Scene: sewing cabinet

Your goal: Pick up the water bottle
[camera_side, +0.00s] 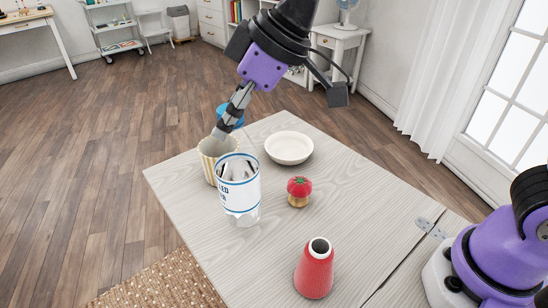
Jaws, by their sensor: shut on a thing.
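The water bottle (239,186) looks like a clear cylinder with a blue-edged white label and partly readable dark letters. It stands upright near the table's left side. Just behind it is a cream ribbed cup (207,168), partly hidden by the bottle. My gripper (218,134) reaches down from the upper right, with its fingertips at the cup's far rim. It appears shut on that rim, one finger inside the cup; the other finger is hard to see. It is behind the bottle and apart from it.
A blue round object (233,113) is partly hidden behind my gripper. The table's right middle is clear.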

